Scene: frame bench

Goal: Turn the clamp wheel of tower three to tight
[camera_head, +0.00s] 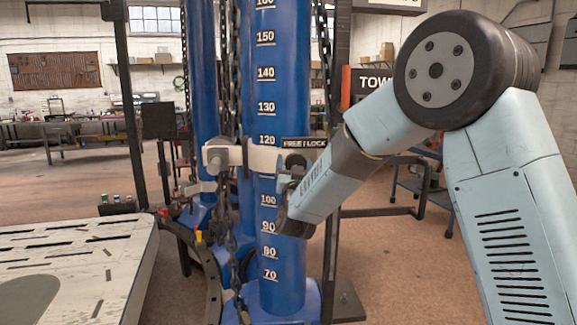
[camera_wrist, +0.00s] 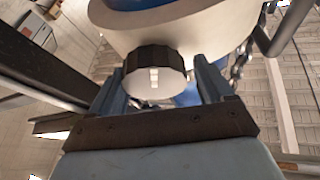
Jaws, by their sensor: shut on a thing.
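The blue tower (camera_head: 278,100) with white scale numbers stands at the centre of the head view. A pale clamp collar (camera_head: 262,158) wraps it near the 110 to 120 marks; the collar also shows in the wrist view (camera_wrist: 205,35). The clamp wheel (camera_wrist: 155,66) is a dark ribbed knob with a pale face and a white mark, sticking out of the collar. My gripper (camera_wrist: 158,88) has one finger on each side of the wheel and is shut on it. In the head view my gripper (camera_head: 290,178) partly hides the wheel. A FREE/LOCK label (camera_head: 304,142) sits just above.
A second blue column (camera_head: 204,80) and hanging chains (camera_head: 237,90) stand close on the left. A dark upright post (camera_head: 333,220) rises just right of the tower. A slotted pale table (camera_head: 80,260) fills the lower left.

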